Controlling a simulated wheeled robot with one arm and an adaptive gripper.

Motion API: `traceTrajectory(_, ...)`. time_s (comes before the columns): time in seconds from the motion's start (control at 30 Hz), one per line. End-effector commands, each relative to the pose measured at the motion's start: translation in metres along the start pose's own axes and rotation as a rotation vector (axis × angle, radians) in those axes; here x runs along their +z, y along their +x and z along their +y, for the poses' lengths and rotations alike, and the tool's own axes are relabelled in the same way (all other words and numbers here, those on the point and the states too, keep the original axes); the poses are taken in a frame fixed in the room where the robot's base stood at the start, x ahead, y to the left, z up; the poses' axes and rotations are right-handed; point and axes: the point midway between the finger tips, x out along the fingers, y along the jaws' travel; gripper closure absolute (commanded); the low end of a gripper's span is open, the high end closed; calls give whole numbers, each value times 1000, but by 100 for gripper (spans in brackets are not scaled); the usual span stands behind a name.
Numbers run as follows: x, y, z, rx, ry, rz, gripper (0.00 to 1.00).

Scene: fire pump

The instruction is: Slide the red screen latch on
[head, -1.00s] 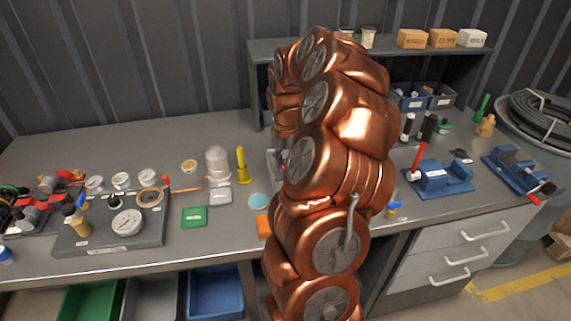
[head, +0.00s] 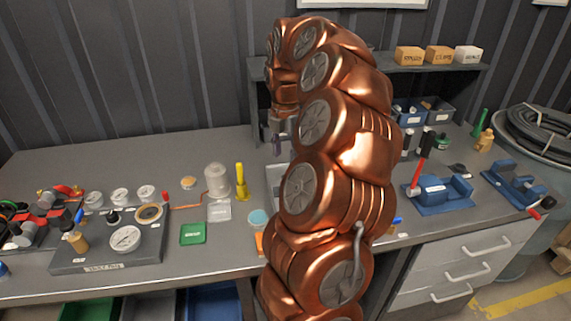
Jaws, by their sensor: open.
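My copper arm rises through the middle of the head view and hides part of the bench. My gripper (head: 277,140) hangs at the arm's far end, partly hidden by the arm, above the back of the bench. It is open, and I see nothing held in it. A pale grey tray-like unit (head: 274,178) shows below it, mostly covered by the arm. I cannot make out a red screen latch; it may be behind the arm.
The grey bench (head: 105,150) has free room at its back left. A gauge board (head: 105,255), a yellow handled tool (head: 241,180) and a clear dome (head: 216,178) stand left of the arm. Blue vises (head: 443,196) stand right. A shelf (head: 335,70) spans the back.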

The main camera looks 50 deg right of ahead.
Motion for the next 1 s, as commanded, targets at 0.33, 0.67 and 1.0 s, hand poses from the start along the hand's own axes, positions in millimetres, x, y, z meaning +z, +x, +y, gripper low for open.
traceTrajectory(0.33,1,-17,0,2,1,-1,57)
traceTrajectory(0.67,0,-16,0,2,0,-1,57)
traceTrajectory(1.0,-21,-20,8,6,32,3,57)
